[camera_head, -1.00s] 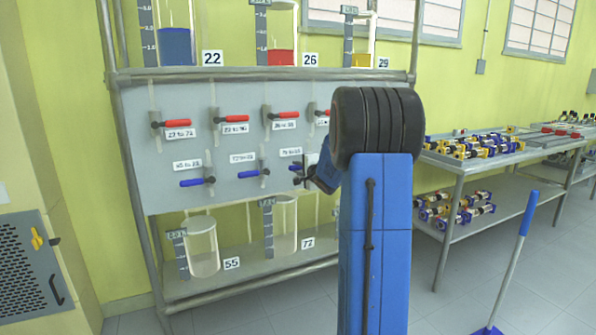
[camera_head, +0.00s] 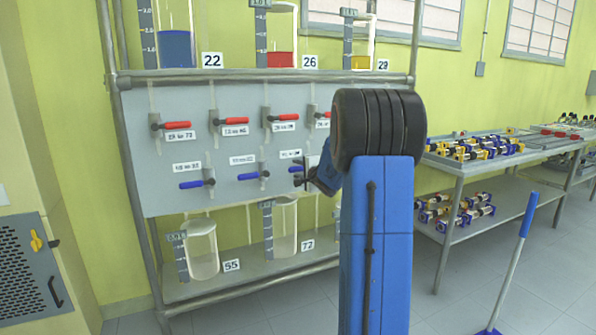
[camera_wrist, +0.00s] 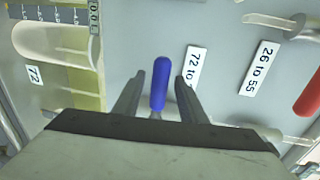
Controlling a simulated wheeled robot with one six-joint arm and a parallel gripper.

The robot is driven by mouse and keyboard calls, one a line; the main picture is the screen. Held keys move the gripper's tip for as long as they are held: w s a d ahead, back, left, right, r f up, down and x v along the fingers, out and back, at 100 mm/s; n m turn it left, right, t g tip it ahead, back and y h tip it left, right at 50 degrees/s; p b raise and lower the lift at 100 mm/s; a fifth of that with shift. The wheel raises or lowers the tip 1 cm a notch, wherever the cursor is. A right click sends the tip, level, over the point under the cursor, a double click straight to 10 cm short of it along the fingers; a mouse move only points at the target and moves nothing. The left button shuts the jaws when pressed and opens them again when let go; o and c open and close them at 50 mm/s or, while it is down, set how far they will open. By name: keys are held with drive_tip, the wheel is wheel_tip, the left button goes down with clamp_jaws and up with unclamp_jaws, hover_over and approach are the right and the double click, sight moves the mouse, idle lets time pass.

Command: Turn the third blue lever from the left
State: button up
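The grey panel (camera_head: 230,150) carries a lower row of blue levers. The first (camera_head: 190,185) and second (camera_head: 248,176) point left from their valves. The third blue lever (camera_head: 296,168) is partly hidden by my gripper (camera_head: 303,177), which is at it. In the wrist view, a blue lever handle (camera_wrist: 160,84) stands between the two grey fingers of my gripper (camera_wrist: 156,86), with a visible gap on each side. The fingers are open around it. A label reading "72 to" (camera_wrist: 195,68) is beside the right finger, partly covered.
Red levers (camera_head: 235,121) line the row above; one red handle (camera_wrist: 309,95) shows at the wrist view's right edge. Glass vessels (camera_head: 202,250) stand on the shelf below, near labels 55 and 72. A table (camera_head: 470,160) with parts stands right.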

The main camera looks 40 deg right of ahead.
drive_tip(key=v, duration=1.7)
drive_tip(key=shift+r, duration=0.1)
drive_tip(key=s+a+f+n+g+h, duration=0.1)
drive_tip(key=s+a+n+g, duration=0.3)
drive_tip(key=a, duration=0.4)
drive_tip(key=s+a+f+n+g+h, duration=0.15)
drive_tip(key=s+a+n, duration=0.3)
drive_tip(key=a, duration=0.45)
drive_tip(key=s+a+f+n+g+y, duration=0.2)
drive_tip(key=s+a+f+n, duration=0.3)
drive_tip(key=s+a, duration=0.5)
drive_tip(key=s+a+f+n+g+y, duration=0.3)
drive_tip(key=s+a+f+n, duration=0.3)
drive_tip(key=s+a, duration=0.4)
drive_tip(key=s+n+y, duration=0.1)
drive_tip(key=s, duration=0.2)
drive_tip(key=shift+a+f, duration=0.25)
drive_tip(key=shift+f, duration=0.05)
drive_tip(key=shift+g+y, duration=0.25)
